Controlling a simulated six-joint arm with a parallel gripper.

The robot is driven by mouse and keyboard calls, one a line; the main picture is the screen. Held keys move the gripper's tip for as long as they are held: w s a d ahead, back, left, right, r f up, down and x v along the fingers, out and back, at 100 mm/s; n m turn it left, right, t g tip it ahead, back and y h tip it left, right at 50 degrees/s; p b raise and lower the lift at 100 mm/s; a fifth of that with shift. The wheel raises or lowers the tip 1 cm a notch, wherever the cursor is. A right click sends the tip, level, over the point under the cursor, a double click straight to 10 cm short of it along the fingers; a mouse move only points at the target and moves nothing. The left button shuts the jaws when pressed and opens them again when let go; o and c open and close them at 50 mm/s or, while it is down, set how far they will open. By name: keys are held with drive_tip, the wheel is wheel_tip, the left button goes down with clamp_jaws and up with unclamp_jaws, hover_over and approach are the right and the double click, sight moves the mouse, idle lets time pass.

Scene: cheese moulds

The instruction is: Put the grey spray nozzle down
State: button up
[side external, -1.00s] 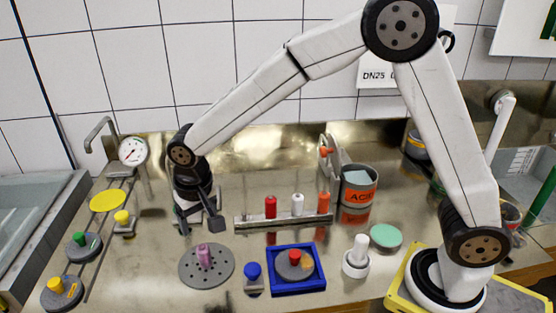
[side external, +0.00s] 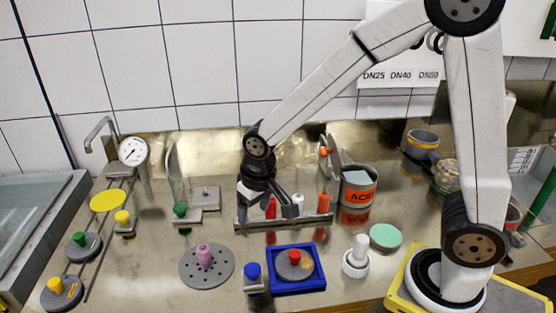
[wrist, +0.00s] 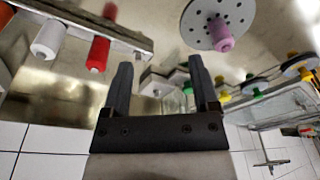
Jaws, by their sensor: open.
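A small grey knob-like piece (side external: 205,190), which looks like the grey spray nozzle, stands on a pale square plate (side external: 213,202) left of my gripper, near the back. It is too small to be certain. The plate shows between my fingers, farther off, in the wrist view (wrist: 152,82). A red nozzle (side external: 271,208) and a pale grey-white one (side external: 298,203) stand in the rack, partly hidden by my gripper.
An orange nozzle (side external: 323,203) stands at the rack's right end. A perforated disc (side external: 190,272) with a pink piece and a blue tray (side external: 272,288) lie in front. A green-knobbed block (side external: 186,217) is left of my gripper. An acid tin (side external: 361,205) stands right.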

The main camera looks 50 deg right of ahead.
drive_tip(key=s+d+f+n, duration=0.1)
drive_tip(key=s+d, duration=0.6)
drive_tip(key=s, duration=0.2)
drive_tip(key=shift+s+f+t, duration=0.15)
drive_tip(key=shift+f+t, duration=0.15)
drive_tip(key=shift+f, duration=0.1)
idle(0.5)
